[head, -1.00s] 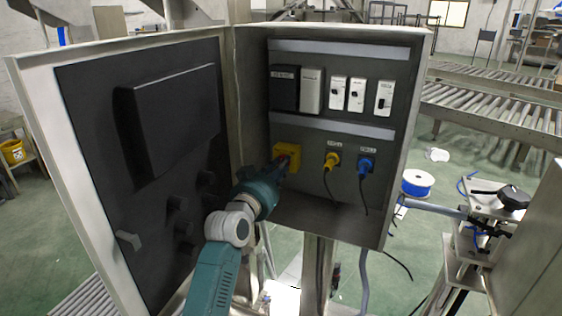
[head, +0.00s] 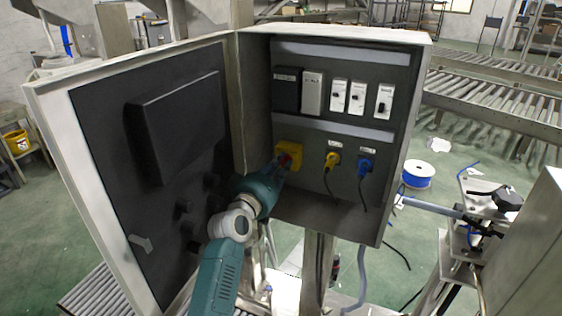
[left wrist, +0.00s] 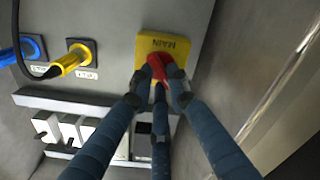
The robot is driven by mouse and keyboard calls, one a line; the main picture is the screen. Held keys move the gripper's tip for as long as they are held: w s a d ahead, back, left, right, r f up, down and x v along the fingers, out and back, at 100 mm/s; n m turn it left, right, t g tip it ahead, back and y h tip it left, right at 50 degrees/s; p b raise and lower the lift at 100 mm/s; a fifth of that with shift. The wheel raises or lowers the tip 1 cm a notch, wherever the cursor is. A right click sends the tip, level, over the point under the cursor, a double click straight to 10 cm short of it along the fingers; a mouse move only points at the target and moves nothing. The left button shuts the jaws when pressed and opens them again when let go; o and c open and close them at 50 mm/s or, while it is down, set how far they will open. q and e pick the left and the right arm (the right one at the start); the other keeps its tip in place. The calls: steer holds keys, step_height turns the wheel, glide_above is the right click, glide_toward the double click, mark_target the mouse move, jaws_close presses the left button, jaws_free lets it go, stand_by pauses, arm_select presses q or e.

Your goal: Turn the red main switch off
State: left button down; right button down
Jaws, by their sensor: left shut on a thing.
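The red main switch (left wrist: 157,66) is a red handle on a yellow plate marked MAIN (left wrist: 172,44), on the back panel of the open cabinet. In the head view the red handle (head: 290,150) and yellow plate (head: 297,153) show at the lower left of the panel. My left gripper (head: 284,160) reaches in from below left. In the left wrist view its fingers (left wrist: 160,76) are closed around the red handle, which is partly hidden between them. The handle's exact angle is hard to tell. My right gripper is in neither view.
Right of the switch are a yellow plug (head: 332,159) and a blue plug (head: 364,165) with hanging cables. White breakers (head: 357,97) sit above. The cabinet door (head: 100,190) stands open at left. A blue cable spool (head: 418,174) lies right of the cabinet.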

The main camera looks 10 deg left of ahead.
arm_select(q)
steer(key=shift+f+n, duration=0.1)
steer(key=shift+n, duration=0.5)
steer(key=c, duration=1.7)
jaws_free()
steer(key=shift+a, duration=0.1)
steer(key=shift+o, duration=0.2)
steer(key=s+a, duration=0.2)
steer(key=s, duration=1)
steer(key=shift+a, duration=0.15)
steer(key=shift+w, duration=0.1)
